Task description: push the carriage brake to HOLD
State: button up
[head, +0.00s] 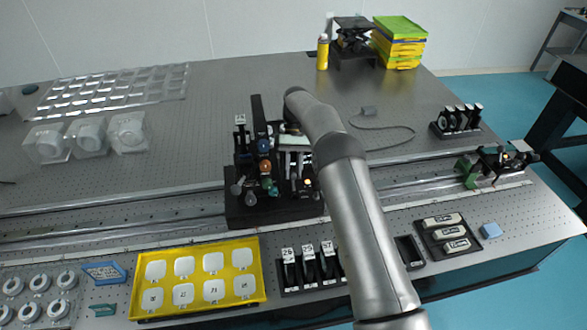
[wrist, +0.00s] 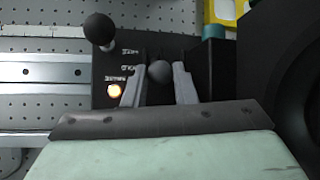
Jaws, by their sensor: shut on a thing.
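The carriage (head: 272,208) is a black block with several knobs and levers, on the long rail in the middle of the table in the head view. A second black ball knob (wrist: 99,28) stands to the left, apart from the fingers. The knob's stem is hidden, and I cannot tell the brake's setting.
A yellow tray (head: 262,290) of pale pieces and several black numbered holders (head: 308,268) stand in front of the carriage. The rail (head: 120,217) runs clear to the left. Another mounted device (head: 495,165) sits at the rail's right end.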

jog(key=shift+w+f+g, duration=0.1)
jog(key=shift+w+g, duration=0.1)
jog(key=shift+g, duration=0.1)
dwell(0.4)
jog(key=o, duration=1)
jog(key=shift+s+d+r+b, duration=0.65)
jog(key=shift+s+r+b, duration=0.15)
jog(key=shift+s+r, duration=1.4)
jog(key=shift+s+d+r+b, duration=0.6)
jog(key=shift+s+r+b, duration=0.25)
jog(key=shift+s+r, duration=1.4)
jog(key=shift+s+d+r+b, duration=0.65)
jog(key=shift+s+r+b, duration=0.15)
jog(key=shift+s+r, duration=1.4)
